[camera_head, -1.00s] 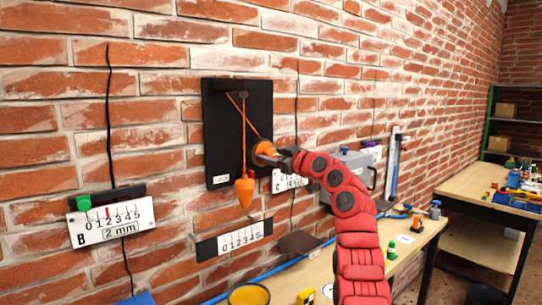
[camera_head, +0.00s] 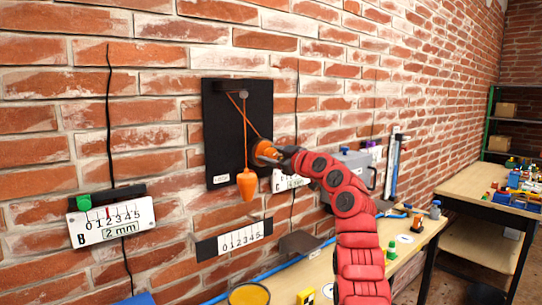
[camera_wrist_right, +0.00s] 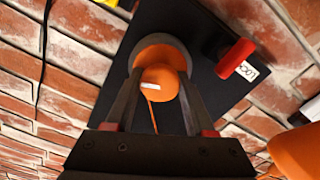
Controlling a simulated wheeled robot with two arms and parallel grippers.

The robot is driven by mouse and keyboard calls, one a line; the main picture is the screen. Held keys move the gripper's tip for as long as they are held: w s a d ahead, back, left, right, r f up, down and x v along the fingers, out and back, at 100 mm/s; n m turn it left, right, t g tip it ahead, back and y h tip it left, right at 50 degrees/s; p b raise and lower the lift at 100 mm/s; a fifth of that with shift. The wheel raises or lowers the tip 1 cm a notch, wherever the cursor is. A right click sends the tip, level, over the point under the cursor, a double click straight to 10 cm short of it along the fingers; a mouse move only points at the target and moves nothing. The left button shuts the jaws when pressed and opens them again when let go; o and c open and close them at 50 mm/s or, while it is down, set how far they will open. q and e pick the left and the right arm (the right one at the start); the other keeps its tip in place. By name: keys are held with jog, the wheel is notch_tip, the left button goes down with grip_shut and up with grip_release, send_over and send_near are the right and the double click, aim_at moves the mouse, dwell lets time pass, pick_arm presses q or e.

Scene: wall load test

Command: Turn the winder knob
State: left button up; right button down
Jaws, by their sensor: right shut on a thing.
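The orange winder knob (camera_head: 262,149) sits on a black wall board (camera_head: 225,120); it also shows in the right wrist view (camera_wrist_right: 162,78). My right gripper (camera_head: 276,156) is shut on the knob, with one finger on each side of it in the right wrist view (camera_wrist_right: 155,100). An orange cord (camera_head: 245,130) runs from a peg at the top of the board, and an orange plumb weight (camera_head: 247,184) hangs from it, above a numbered scale strip (camera_head: 241,238). A red lever (camera_wrist_right: 236,58) beside a "LOCK" label shows in the right wrist view. My left gripper is not in view.
A card marked B (camera_head: 112,220) with a green block hangs at the left. A grey box (camera_head: 350,168) is on the wall behind my right arm. A bench below holds a yellow bowl (camera_head: 249,295) and small items. Another table (camera_head: 490,190) stands at the right.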

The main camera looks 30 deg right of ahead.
jog(key=shift+r, duration=0.1)
dwell(0.7)
dwell(0.5)
jog(key=shift+c, duration=1.4)
grip_release()
jog(key=s+d+b, duration=0.1)
jog(key=s+b, duration=0.2)
jog(key=s, duration=1.4)
jog(key=shift+s+d, duration=0.15)
